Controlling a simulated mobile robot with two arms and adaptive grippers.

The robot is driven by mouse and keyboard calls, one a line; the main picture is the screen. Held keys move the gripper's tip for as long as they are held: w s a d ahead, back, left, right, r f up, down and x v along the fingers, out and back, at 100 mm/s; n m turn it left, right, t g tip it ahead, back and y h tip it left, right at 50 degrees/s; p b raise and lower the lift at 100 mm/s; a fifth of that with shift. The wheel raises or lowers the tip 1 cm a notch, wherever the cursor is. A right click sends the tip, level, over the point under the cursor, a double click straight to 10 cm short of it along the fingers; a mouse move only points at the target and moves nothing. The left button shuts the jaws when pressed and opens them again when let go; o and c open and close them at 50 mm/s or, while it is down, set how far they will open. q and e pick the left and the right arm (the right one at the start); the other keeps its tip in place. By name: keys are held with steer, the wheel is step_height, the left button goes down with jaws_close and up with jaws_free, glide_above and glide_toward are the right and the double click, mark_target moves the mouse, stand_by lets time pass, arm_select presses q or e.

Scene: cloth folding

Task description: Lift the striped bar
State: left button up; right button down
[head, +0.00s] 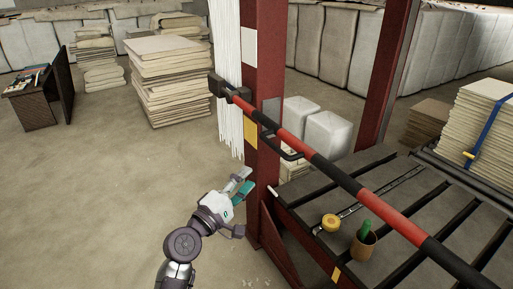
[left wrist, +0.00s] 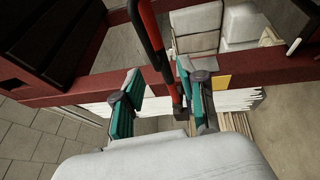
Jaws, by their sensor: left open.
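The red-and-black striped bar (head: 330,172) runs from a dark block at its far left end, past the red post (head: 265,60), to the lower right of the head view. A black bracket (head: 285,150) sits beside it near the post. My left gripper (head: 246,183) is open and empty, below the bar and to the left of the post. In the left wrist view the bar (left wrist: 152,38) appears between the two open fingers of my left gripper (left wrist: 160,78), with no clear contact. My right gripper is not in view.
A slatted dark platform (head: 350,229) carries a yellow tape roll (head: 331,223), a cup with a green-handled item (head: 363,246) and a strapped stack (head: 480,125). White containers (head: 325,130) stand behind the post. Stacked sheets (head: 168,80) stand at the back left. The left floor is clear.

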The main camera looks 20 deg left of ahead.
mark_target(273, 146)
arm_select(q)
steer(key=x, duration=0.4)
steer(key=r+x, duration=0.1)
steer(key=x, duration=0.3)
steer(key=r+x, duration=0.1)
steer(key=x, duration=0.4)
jaws_close()
